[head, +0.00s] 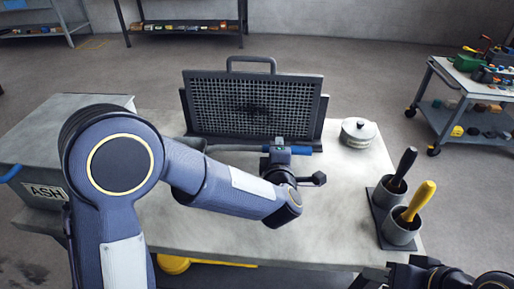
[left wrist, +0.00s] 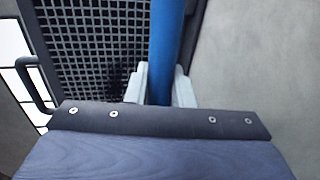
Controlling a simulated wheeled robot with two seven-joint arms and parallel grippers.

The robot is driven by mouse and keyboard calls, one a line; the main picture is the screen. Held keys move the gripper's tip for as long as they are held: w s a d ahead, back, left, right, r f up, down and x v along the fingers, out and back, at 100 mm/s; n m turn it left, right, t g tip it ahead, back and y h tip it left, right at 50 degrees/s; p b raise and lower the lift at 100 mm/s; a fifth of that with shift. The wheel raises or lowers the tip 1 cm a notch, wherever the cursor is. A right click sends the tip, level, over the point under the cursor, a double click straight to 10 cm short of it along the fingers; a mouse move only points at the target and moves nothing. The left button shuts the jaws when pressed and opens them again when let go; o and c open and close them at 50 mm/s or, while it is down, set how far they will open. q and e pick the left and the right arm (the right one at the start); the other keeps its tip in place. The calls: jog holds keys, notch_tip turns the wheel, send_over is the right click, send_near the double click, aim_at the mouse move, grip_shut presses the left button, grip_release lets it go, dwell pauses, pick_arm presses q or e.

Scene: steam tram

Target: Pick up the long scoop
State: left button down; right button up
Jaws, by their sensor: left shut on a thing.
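The long scoop (head: 300,150) lies crosswise just in front of the upright grate on the table. Its blue handle points right, and a grey shaft runs left towards a part mostly hidden behind my left arm. My left gripper (head: 279,152) is shut on the blue handle. In the left wrist view the blue handle (left wrist: 166,45) passes between the two pale fingers (left wrist: 160,88). I cannot tell whether the scoop touches the table. My right gripper (head: 402,274) shows only in part at the lower right edge, and its fingers cannot be made out.
A dark mesh grate (head: 255,105) with a top handle stands behind the scoop. A lidded round tin (head: 358,132) is to its right. Two cups (head: 400,230) with black and yellow handles stand at the table's right edge. An ash box (head: 45,197) is left. The table's front middle is clear.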

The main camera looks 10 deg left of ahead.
pick_arm(q)
jog(key=r, duration=0.2)
jog(key=r+p, duration=0.1)
jog(key=r, duration=0.1)
jog(key=shift+s, duration=0.4)
jog(key=s+a+r+p, duration=0.1)
jog(key=s+r, duration=0.3)
jog(key=s, duration=0.2)
jog(key=s+a+r+p, duration=0.1)
jog(key=s+r, duration=0.3)
jog(key=s, duration=0.3)
jog(key=shift+a+r, duration=0.35)
